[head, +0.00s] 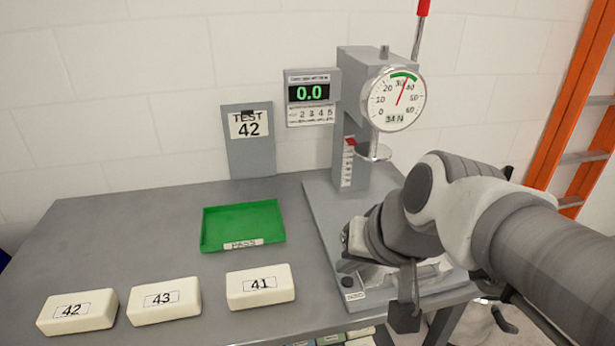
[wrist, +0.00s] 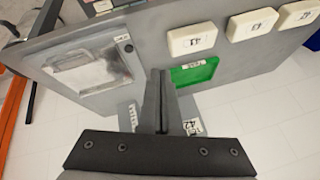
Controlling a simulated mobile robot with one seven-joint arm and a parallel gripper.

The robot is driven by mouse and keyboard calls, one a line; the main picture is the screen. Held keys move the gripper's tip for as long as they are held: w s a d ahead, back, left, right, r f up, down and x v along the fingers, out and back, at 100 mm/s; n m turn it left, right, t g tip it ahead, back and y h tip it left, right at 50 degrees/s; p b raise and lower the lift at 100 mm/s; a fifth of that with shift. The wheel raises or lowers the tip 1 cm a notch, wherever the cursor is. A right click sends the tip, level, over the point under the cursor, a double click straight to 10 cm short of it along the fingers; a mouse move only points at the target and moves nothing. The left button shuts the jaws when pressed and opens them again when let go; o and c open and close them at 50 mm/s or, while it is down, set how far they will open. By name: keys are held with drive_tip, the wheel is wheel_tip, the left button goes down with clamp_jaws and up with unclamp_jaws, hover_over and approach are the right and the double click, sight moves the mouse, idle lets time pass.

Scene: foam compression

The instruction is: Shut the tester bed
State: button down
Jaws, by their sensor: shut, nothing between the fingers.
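The tester has a grey base (head: 322,215), a column and a round upper plate (head: 373,152). Its pale metallic bed (head: 432,268) lies at the front of the base, out in front of the column. My arm hides much of it in the head view. In the wrist view the bed (wrist: 95,72) shows as a light flat plate with a bar-like handle across its front part, and nothing lies on it. My gripper (wrist: 163,75) is shut and empty, with its fingers beside the bed, apart from the handle. The head view hides the fingers behind my wrist.
A green tray (head: 242,227) lies left of the tester. Foam blocks 42 (head: 77,312), 43 (head: 164,301) and 41 (head: 260,287) line the table front. An orange ladder is at right.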

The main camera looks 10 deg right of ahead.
drive_tip(key=w+d+f+m+t+b, duration=0.1)
drive_tip(key=w+d+f+m+b, duration=0.1)
drive_tip(key=w+d+f+m, duration=0.1)
drive_tip(key=w+d+f+m+t+h+b, duration=0.1)
drive_tip(key=w+d+f+m, duration=0.3)
drive_tip(key=d+m, duration=0.2)
drive_tip(key=w+d+f+m+t+b, duration=0.1)
drive_tip(key=w+d+f+m+b, duration=0.1)
drive_tip(key=w+d+f+m, duration=0.1)
drive_tip(key=shift+w+d+f+m+b, duration=0.15)
drive_tip(key=shift+w+d+m, duration=0.25)
drive_tip(key=shift+m, duration=0.3)
drive_tip(key=shift+w+d+f+m+b, duration=0.15)
drive_tip(key=shift+w+d+m, duration=0.1)
drive_tip(key=shift+d+m, duration=0.35)
drive_tip(key=b+x, duration=0.5)
drive_tip(key=x, duration=0.5)
drive_tip(key=shift+w, duration=0.15)
drive_tip(key=shift+w+a+r+p, duration=0.1)
drive_tip(key=shift+w+r+p, duration=0.15)
drive_tip(key=shift+w, duration=0.35)
drive_tip(key=shift+w+r+p, duration=0.15)
drive_tip(key=shift+w+p, duration=0.15)
drive_tip(key=shift+w, duration=1.05)
